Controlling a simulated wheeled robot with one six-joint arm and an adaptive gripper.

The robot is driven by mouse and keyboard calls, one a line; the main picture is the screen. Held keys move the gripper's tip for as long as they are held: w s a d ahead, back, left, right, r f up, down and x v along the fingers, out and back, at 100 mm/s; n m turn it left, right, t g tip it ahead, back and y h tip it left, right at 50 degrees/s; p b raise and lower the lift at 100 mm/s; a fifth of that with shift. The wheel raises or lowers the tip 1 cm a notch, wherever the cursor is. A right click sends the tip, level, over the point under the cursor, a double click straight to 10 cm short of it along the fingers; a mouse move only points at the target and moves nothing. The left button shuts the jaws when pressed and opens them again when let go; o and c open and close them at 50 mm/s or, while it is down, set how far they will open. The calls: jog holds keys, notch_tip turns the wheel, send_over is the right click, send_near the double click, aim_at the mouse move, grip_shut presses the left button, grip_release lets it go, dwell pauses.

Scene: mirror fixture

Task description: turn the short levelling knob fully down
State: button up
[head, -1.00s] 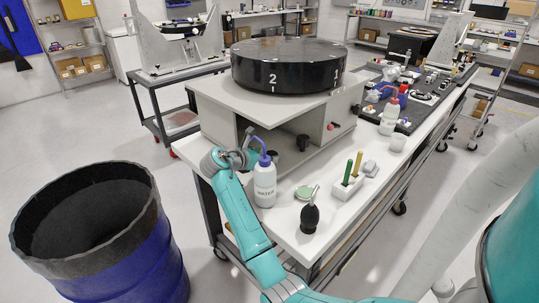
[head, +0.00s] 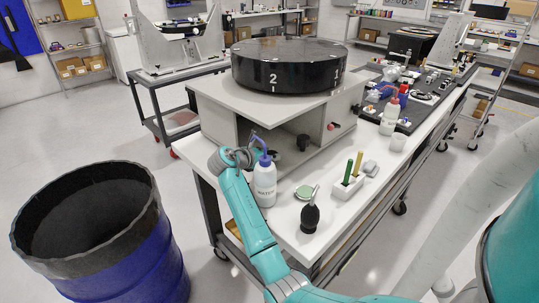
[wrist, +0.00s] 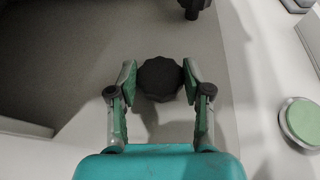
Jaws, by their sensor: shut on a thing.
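A dark, ridged round knob (wrist: 160,79) lies between the pads of my gripper (wrist: 159,80) in the wrist view. The pads close on it from both sides. In the head view my gripper (head: 252,152) is at the front corner of the grey box stand, and the held knob is hidden there. I cannot tell from these views how high the held knob is set.
A black round disc (head: 288,66) marked 1 and 2 rests on the stand (head: 215,92). A white water bottle (head: 265,183) is right beside my gripper. A green-topped round tin (head: 304,192), a black bulb blower (head: 310,217) and a blue bin (head: 150,255) are nearby.

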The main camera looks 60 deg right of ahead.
jog(key=shift+g, duration=0.3)
jog(key=m+g, duration=0.2)
jog(key=m+g+y, duration=0.1)
jog(key=shift+w+d+r+m+g, duration=0.15)
jog(key=shift+w+m+g, duration=0.1)
jog(key=shift+m+g, duration=0.15)
jog(key=shift+w+d+m+g+y, duration=0.1)
jog(key=shift+m+g+y, duration=1.6)
jog(key=shift+m+g, duration=0.5)
jog(key=shift+m+y, duration=0.5)
jog(key=o, duration=1.2)
jog(key=shift+c, duration=0.2)
jog(key=shift+f+n+h, duration=0.2)
jog(key=shift+n+h, duration=0.2)
